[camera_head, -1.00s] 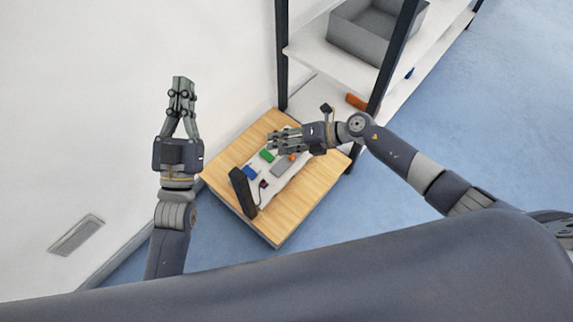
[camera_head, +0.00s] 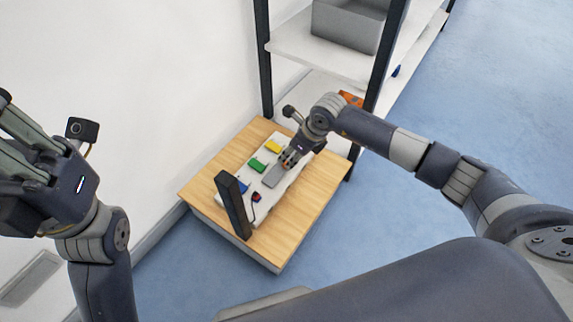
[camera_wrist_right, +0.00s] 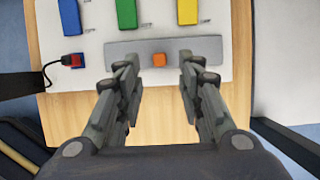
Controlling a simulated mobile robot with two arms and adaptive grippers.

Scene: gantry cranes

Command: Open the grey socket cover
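The grey socket cover (camera_head: 272,176) is a flat grey strip on the white panel (camera_head: 256,181). It also shows in the right wrist view (camera_wrist_right: 213,48), with a small orange block (camera_wrist_right: 158,60) at its near edge. My left gripper (camera_head: 18,140) is at the left edge, away from the panel and partly cut off.
Blue (camera_wrist_right: 70,17), green (camera_wrist_right: 126,15) and yellow (camera_wrist_right: 187,12) blocks line the panel. A red plug (camera_wrist_right: 72,60) with a black cord lies left of the cover. A black upright piece (camera_head: 233,205) stands on the wooden table (camera_head: 300,212). A shelf (camera_head: 290,42) stands behind.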

